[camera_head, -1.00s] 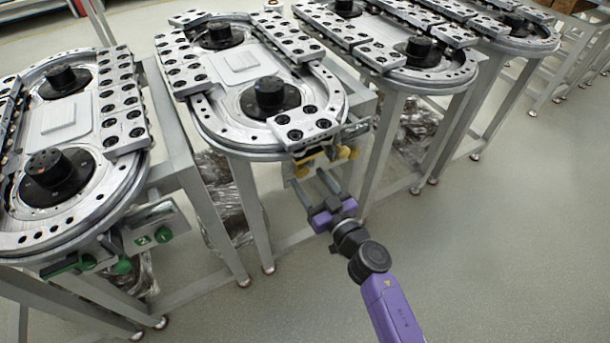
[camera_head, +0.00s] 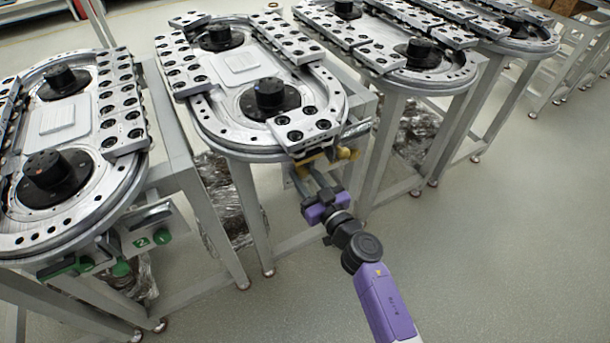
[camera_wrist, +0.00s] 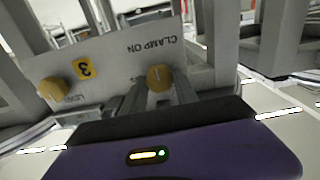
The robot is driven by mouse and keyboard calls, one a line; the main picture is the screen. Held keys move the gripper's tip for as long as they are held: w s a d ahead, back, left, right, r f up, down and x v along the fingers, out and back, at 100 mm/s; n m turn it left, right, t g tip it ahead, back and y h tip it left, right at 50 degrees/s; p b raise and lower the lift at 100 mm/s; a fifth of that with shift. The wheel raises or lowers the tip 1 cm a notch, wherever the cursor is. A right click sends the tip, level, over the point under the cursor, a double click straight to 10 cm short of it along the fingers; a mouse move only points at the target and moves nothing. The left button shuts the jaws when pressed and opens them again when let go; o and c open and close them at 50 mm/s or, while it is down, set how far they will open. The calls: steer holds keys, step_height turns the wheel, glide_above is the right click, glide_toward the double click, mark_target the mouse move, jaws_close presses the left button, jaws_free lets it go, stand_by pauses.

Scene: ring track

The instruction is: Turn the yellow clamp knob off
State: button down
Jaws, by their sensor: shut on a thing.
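The yellow clamp knob (camera_wrist: 160,77) sits on a grey panel (camera_wrist: 120,60) in the wrist view, beside the words "CLAMP ON", which appear upside down. A pale mark on its face stands about upright in that view. My gripper (camera_wrist: 158,92) has one finger on each side of this knob and is shut on it. In the head view my gripper (camera_head: 308,174) reaches the underside of the middle ring track's near end, and its fingertips largely hide the knob. A second yellow knob (camera_wrist: 52,89) and a yellow "3" label are at the panel's left.
The middle ring track (camera_head: 238,143) stands above my gripper, on grey legs. Another track with green knobs (camera_head: 122,268) is at the left, and more tracks stand at the right. Open floor (camera_head: 510,230) lies at the right.

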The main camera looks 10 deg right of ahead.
steer(key=n+p, duration=0.1)
steer(key=n, duration=0.8)
steer(key=shift+a+f, duration=0.1)
steer(key=shift+a, duration=0.05)
steer(key=n, duration=0.4)
steer(key=shift+s+f, duration=0.1)
steer(key=shift+f+n+b, duration=0.1)
steer(key=shift+n+b, duration=0.3)
steer(key=shift+n, duration=2)
steer(key=c, duration=0.9)
jaws_free()
steer(key=shift+c, duration=0.2)
